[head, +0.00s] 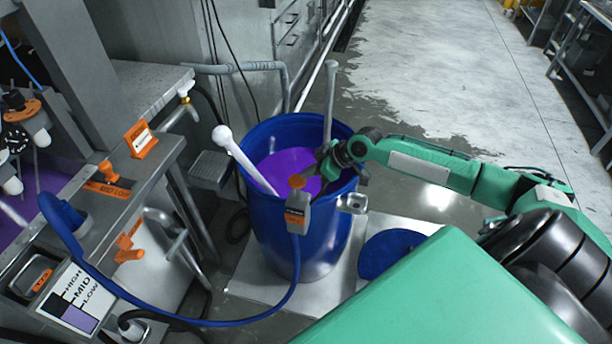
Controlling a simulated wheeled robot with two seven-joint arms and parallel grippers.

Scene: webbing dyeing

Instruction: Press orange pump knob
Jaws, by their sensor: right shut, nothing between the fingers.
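A grey pump unit (297,213) hangs on the near rim of a blue barrel (270,226). It has an orange knob (297,181) on top. A blue hose runs from its underside to the machine at the left. My right gripper (325,168) is above the barrel opening, just right of and behind the orange knob. It is shut and empty. Whether it touches the knob is hard to tell from this angle. My left gripper is not in view.
Purple liquid (288,168) fills the barrel. A white paddle (240,156) and a grey rod (330,100) stick out of it. A steel machine with other orange handles (108,172) stands at left. A blue lid (390,252) lies right of the barrel.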

